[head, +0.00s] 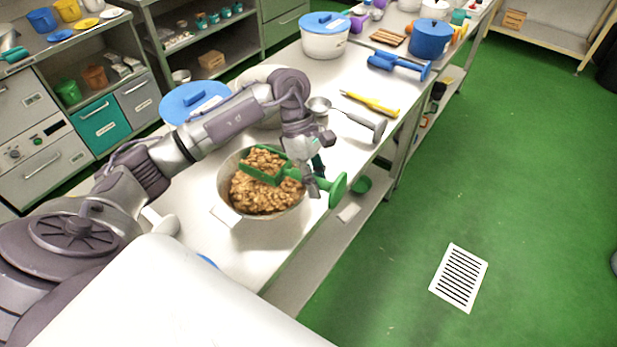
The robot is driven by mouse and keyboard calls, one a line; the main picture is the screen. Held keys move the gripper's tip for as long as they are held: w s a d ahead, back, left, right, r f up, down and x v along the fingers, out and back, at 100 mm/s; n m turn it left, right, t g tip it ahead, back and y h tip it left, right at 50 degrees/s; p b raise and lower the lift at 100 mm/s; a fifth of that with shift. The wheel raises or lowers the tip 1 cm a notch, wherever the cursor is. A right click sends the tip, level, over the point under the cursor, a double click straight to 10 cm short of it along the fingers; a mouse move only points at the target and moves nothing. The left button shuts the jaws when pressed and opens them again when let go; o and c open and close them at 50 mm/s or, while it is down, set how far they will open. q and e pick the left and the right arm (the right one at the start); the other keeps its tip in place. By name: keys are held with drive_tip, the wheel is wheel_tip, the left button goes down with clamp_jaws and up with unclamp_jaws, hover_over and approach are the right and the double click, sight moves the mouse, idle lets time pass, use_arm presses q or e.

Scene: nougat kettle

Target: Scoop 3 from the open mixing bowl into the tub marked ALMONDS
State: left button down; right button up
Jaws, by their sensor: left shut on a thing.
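An open mixing bowl (270,213) stands on the white worktop, filled with brown nuts (258,195); a white label sits at its front left. My left gripper (306,178) is shut on a green scoop (334,188) at the bowl's right side. The scoop's head (263,171) is over the nuts and holds some; whether it still touches the heap is hard to tell. No writing ALMONDS can be read. A white tub with a blue lid (325,34) stands farther back. My right gripper is out of view.
A blue lid (195,101) lies behind my left arm, partly hidden. A small metal bowl (319,105), a grey-headed tool (362,124), a yellow tool (371,104) and a blue scoop (398,66) lie beyond. A blue container (430,39) stands farther back.

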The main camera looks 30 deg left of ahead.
use_arm(q)
drive_tip(key=shift+y, duration=0.3)
drive_tip(key=shift+d+r+p, duration=0.15)
drive_tip(key=shift+r+p, duration=0.5)
drive_tip(key=shift+r, duration=0.6)
drive_tip(key=shift+d+r+p, duration=0.1)
drive_tip(key=shift+r+p, duration=0.5)
drive_tip(key=shift+r, duration=0.65)
